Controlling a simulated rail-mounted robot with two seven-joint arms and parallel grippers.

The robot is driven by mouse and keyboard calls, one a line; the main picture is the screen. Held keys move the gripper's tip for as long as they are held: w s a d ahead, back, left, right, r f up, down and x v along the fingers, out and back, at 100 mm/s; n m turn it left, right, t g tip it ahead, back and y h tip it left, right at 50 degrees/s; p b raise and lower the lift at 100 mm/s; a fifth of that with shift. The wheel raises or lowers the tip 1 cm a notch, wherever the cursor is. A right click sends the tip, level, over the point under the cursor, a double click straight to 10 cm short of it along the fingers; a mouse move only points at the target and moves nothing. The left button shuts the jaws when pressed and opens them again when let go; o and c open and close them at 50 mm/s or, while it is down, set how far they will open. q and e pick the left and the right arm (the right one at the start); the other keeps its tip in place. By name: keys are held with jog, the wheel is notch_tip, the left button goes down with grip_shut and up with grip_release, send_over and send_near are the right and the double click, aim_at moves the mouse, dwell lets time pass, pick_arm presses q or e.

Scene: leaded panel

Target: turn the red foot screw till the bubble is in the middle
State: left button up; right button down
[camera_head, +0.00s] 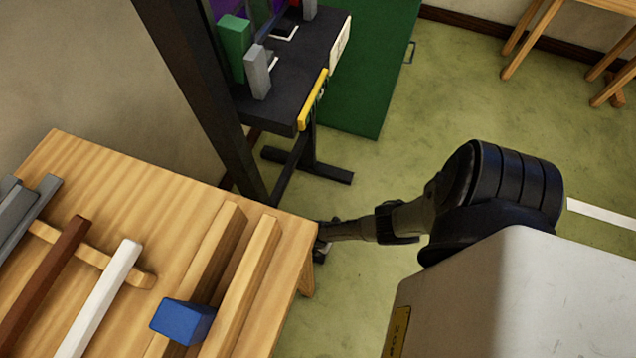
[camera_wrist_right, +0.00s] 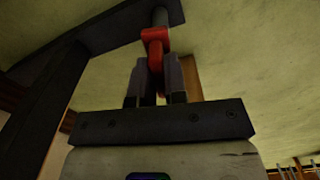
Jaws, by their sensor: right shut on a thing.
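The red foot screw (camera_wrist_right: 156,38) hangs under a dark beam of the stand (camera_wrist_right: 100,38) in the right wrist view. My right gripper (camera_wrist_right: 158,80) is shut on it, with one finger on each side of its red grip. In the head view, my right gripper (camera_head: 322,244) is low beside the table corner, and the red screw is hidden there. A yellow level (camera_head: 313,100) is fixed along the edge of the dark bench top (camera_head: 285,105). Its small vial shows, but the bubble is too small to make out. My left gripper is not in view.
A wooden table (camera_head: 130,170) at left holds a blue block (camera_head: 183,320), a white bar (camera_head: 100,300) and a brown bar (camera_head: 45,285). A green panel (camera_head: 370,70) stands behind the bench. Open green floor (camera_head: 480,100) lies to the right.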

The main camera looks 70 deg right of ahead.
jog(key=n, duration=0.4)
jog(key=shift+n+b, duration=0.3)
jog(key=shift+b, duration=0.05)
jog(key=n+b, duration=0.1)
jog(key=n, duration=0.3)
jog(key=shift+n, duration=0.3)
jog(key=c, duration=1.2)
grip_release()
jog(key=shift+a, duration=0.1)
jog(key=shift+o, duration=0.2)
